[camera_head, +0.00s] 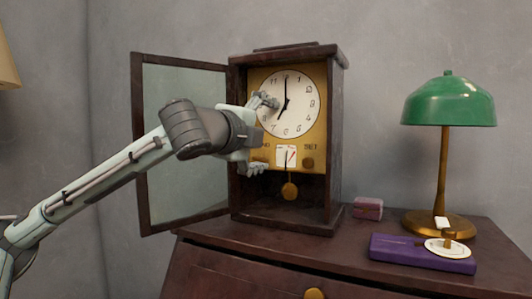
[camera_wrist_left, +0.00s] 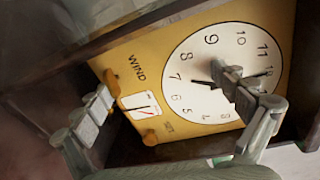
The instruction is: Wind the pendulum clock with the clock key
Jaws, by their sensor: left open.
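The pendulum clock (camera_head: 337,130) stands on a dark dresser with its glass door (camera_head: 180,135) swung open to the left. Its white dial (camera_head: 300,105) sits on a brass plate, with a small gauge (camera_head: 287,155) and a brass pendulum (camera_head: 290,191) below. My left gripper (camera_head: 262,134) is open before the plate's left side, one finger over the dial, the other lower down. In the left wrist view, my open left gripper (camera_wrist_left: 168,104) has a brass piece (camera_wrist_left: 110,77) by the WIND label near one fingertip. I cannot tell whether this is the clock key.
A brass knob (camera_head: 308,163) sits under the SET label. Right of the clock are a small reddish box (camera_head: 368,208), a purple case (camera_head: 395,249) bearing a white disc with a brass piece, and a green lamp (camera_head: 447,103). The dresser's front strip is clear.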

